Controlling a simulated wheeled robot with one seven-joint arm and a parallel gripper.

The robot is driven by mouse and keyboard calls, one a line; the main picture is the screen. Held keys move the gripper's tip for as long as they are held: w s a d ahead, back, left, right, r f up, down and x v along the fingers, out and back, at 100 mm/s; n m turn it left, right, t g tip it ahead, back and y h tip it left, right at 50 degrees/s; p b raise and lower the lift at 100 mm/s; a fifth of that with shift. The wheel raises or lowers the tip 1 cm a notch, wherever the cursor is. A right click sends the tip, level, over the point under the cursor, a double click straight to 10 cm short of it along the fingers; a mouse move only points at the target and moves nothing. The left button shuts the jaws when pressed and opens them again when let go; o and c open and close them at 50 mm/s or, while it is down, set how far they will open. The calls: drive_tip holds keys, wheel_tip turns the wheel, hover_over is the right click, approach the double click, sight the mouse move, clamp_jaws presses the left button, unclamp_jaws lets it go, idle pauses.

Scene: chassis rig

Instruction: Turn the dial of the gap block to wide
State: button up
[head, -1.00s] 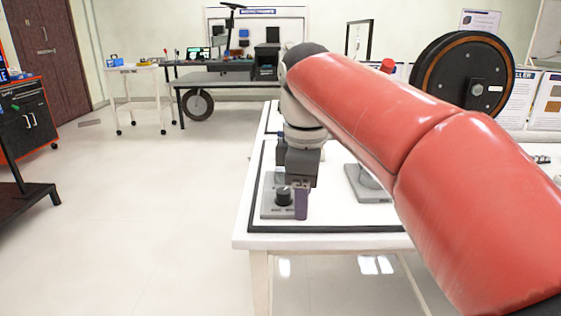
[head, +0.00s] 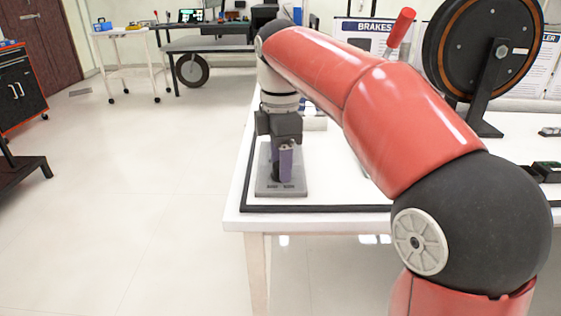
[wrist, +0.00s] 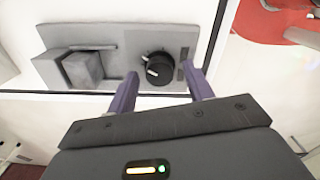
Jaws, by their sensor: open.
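The gap block is a grey plate (wrist: 55,38) with a black dial (wrist: 157,68) and a raised grey block (wrist: 83,70). A white mark shows on the dial's edge, toward the upper left in the wrist view. In the head view the plate (head: 268,187) lies near the table's front left corner; its lettering is too small to read and the dial is mostly hidden by my gripper. My gripper (wrist: 160,74) is open, with one purple finger on each side of the dial. I cannot tell whether the fingers touch it. It also shows in the head view (head: 285,170).
The white table (head: 330,165) has a dark raised edge strip (head: 320,208). A large black wheel (head: 478,50) on a stand and a red handle (head: 401,27) stand farther right.

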drive_tip(key=shift+f, duration=0.1)
drive_tip(key=c, duration=1)
